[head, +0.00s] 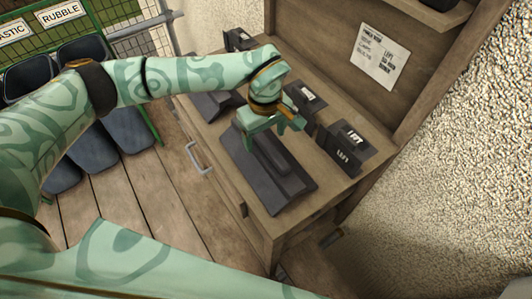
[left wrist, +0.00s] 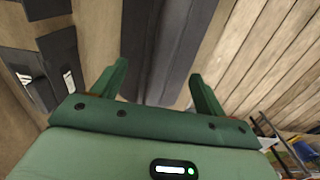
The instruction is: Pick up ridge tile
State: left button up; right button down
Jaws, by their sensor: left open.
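A long dark grey tile piece with a raised rib along its middle (head: 285,184) lies on the wooden bench below my left gripper; I take it for the ridge tile, though its name is not marked. My left gripper (head: 263,133) is open and empty above its far half, pointing down. In the left wrist view the dark tile (left wrist: 165,45) runs between the two spread fingers (left wrist: 158,72). I cannot tell the exact gap. The gripper hides part of the tile's far end. My right gripper is not in view.
Dark labelled blocks (head: 345,146) stand along the back of the wooden bench (head: 225,192). Another dark piece (head: 212,106) lies at left. A paper notice (head: 378,57) hangs on the back panel. Dark bins (head: 75,100) stand at the far left. A drawer handle (head: 199,160) juts from the front.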

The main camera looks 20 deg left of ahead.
aim_at(274, 175)
pick_arm(q)
notch_tip(274, 175, down, 5)
jog(key=shift+d+f+b, duration=0.1)
jog(key=shift+f+b, duration=0.1)
jog(key=shift+b, duration=0.45)
grip_shut()
jog(key=shift+r, duration=0.1)
